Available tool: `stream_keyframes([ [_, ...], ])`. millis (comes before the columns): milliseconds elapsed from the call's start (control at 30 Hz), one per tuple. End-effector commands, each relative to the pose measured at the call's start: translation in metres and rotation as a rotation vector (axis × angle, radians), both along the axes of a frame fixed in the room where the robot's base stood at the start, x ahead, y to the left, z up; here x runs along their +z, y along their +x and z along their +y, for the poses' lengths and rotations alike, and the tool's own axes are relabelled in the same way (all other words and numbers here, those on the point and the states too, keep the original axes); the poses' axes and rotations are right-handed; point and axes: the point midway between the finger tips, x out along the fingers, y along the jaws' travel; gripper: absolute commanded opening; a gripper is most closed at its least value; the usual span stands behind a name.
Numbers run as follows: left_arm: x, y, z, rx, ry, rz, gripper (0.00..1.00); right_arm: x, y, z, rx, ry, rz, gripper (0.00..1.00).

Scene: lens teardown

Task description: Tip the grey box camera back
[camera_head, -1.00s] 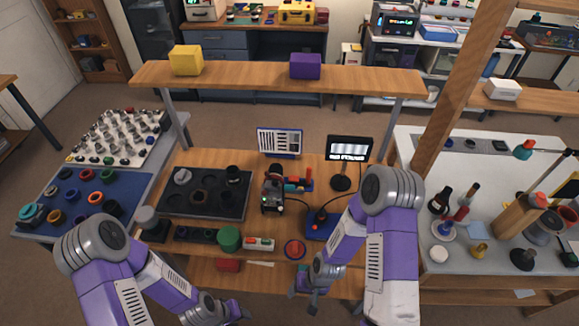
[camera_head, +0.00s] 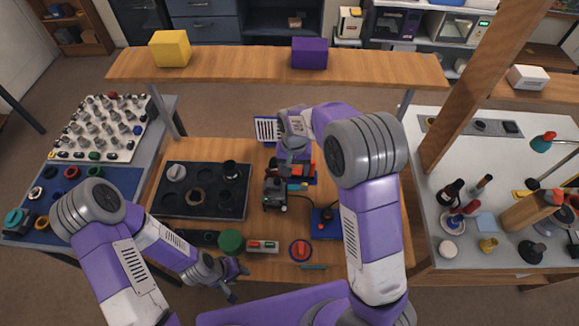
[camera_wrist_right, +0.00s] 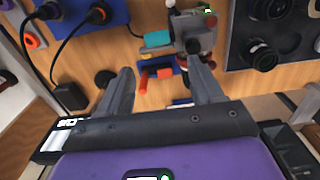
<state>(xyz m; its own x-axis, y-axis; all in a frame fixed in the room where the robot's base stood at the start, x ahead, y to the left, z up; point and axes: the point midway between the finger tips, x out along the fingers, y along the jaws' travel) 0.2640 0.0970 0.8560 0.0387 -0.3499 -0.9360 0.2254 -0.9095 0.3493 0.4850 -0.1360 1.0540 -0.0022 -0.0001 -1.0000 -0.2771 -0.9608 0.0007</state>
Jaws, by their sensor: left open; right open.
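The grey box camera appears to be the small dark grey device (camera_head: 275,190) with a green light, standing mid-table. It also shows at the top of the right wrist view (camera_wrist_right: 192,30). My right gripper (camera_head: 293,163) is above and behind it in the head view. In the right wrist view the fingers (camera_wrist_right: 161,82) are apart with nothing held, and the device lies beyond the right finger. My left gripper (camera_head: 236,283) is open and empty by the table's front edge, well away from the device.
Red and blue parts (camera_head: 303,172) lie beside the device. A black tray (camera_head: 177,211) with round parts is to its left, a blue joystick base (camera_head: 327,224) to its right. A green cylinder (camera_head: 231,241) and red button (camera_head: 300,250) are in front. A wooden shelf (camera_head: 230,65) spans behind.

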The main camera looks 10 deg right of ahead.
Motion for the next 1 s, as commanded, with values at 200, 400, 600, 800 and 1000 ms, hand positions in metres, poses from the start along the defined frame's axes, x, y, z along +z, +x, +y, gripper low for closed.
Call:
stream_keyframes([
  [200,0.0,-0.001,0.0,0.0,0.0,0.002,0.43,-0.03,-0.002,-0.001,0.0,-0.001,0.007,0.66],
  [400,0.0,-0.001,0.0,0.0,0.0,0.002,0.43,-0.06,-0.001,-0.001,0.0,-0.001,0.005,0.66],
  [600,0.0,0.0,0.0,0.001,0.0,0.001,0.43,-0.074,-0.001,0.0,0.0,0.0,0.003,0.66],
  [800,0.0,0.0,0.0,0.001,0.0,0.001,0.43,-0.075,-0.001,0.0,0.001,0.001,0.002,0.66],
  [1000,0.0,0.0,0.0,0.001,0.0,0.001,0.43,-0.075,-0.001,0.0,0.001,0.001,0.002,0.45],
])
